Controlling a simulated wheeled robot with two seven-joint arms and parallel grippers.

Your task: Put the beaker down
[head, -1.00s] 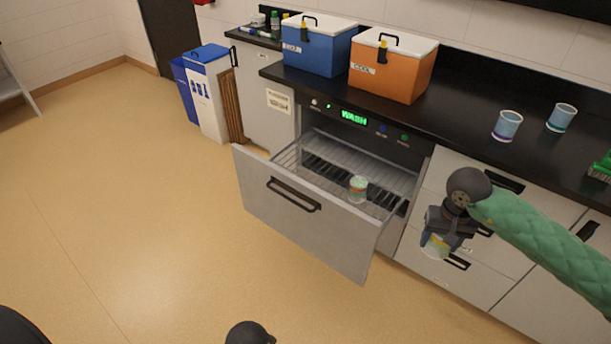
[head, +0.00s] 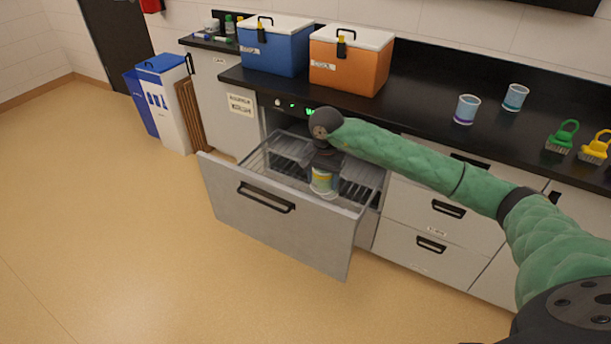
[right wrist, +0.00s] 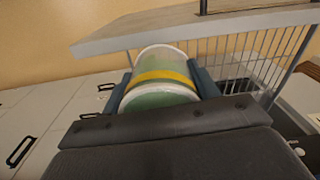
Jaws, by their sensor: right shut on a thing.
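A clear beaker with a yellow band (head: 322,177) is held by my right gripper (head: 323,168) over the wire rack (head: 256,160) of the pulled-out washer drawer (head: 275,222). In the right wrist view the beaker (right wrist: 162,77) sits between the two fingers of the gripper (right wrist: 160,84), which are shut on its sides. The drawer's front panel and wire side show beyond it. I cannot tell whether the beaker's base touches the rack. The beaker that stood in the rack earlier is not clearly seen; the held one and my gripper cover that spot. My left gripper is out of view.
Two beakers, one purple-banded (head: 467,109) and one teal-banded (head: 515,97), stand on the black counter. A blue cooler (head: 275,50) and an orange cooler (head: 348,68) stand above the washer.

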